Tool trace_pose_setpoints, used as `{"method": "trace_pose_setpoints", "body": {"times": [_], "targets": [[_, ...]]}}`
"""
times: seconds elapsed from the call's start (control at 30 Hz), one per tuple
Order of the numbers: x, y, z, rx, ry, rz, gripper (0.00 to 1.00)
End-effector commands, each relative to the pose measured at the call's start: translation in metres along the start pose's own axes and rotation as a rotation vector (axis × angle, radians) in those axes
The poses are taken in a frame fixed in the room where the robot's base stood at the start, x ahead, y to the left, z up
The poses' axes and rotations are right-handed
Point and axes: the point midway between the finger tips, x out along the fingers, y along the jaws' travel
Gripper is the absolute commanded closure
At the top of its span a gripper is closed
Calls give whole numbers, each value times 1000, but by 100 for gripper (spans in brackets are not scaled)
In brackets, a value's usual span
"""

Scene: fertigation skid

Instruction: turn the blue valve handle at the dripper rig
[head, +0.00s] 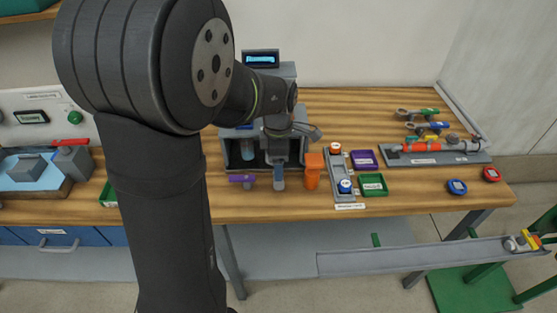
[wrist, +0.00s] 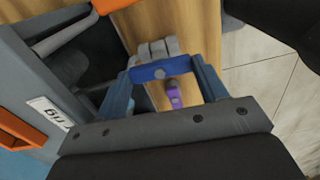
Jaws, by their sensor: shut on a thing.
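The blue valve handle (wrist: 162,71) shows in the wrist view as a short blue bar. It lies between the two blue-grey fingers of my gripper (wrist: 166,74), which is shut on it. Grey valve parts show just beyond the handle. In the head view my gripper (head: 279,177) reaches down at the front of the grey dripper rig (head: 233,154). There the handle is hard to tell from my fingers. A purple handle (head: 242,179) is to the left of my gripper, and it also shows in the wrist view (wrist: 173,94).
An orange block (head: 313,171) stands close to the right of my gripper. Beyond it are a grey tray with bottles (head: 338,174), a purple bin (head: 364,159) and a green bin (head: 373,185).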

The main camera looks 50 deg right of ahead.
Motion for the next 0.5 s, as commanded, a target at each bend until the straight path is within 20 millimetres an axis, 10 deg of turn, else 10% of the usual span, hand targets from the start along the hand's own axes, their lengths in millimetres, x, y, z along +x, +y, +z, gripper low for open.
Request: {"method": "trace_pose_setpoints", "body": {"times": [0.5], "targets": [[-1,1,0,-61,-1,3,57]]}}
